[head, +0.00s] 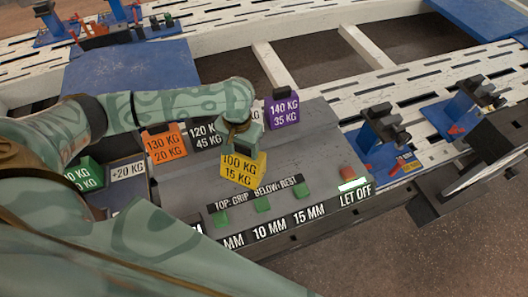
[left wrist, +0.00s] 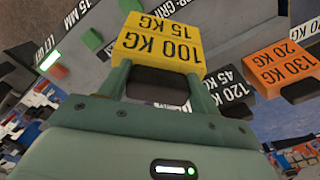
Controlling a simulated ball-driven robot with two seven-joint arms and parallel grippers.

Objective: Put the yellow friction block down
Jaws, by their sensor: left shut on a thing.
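The yellow friction block (head: 242,170), marked 100 KG and 15 KG, is in my left gripper (head: 243,140). In the head view it hangs over the grey bench unit (head: 306,133), in front of the 120 KG and purple blocks. In the left wrist view the yellow block (left wrist: 157,42) sits between the two green fingers of the left gripper (left wrist: 158,84), its label upside down. The head view does not clearly show whether its underside touches the unit. My right gripper is not in view.
An orange block (head: 164,142), a black 120 KG block (head: 203,135) and a purple block (head: 282,111) stand along the unit's back. A grey area right of the yellow block is clear.

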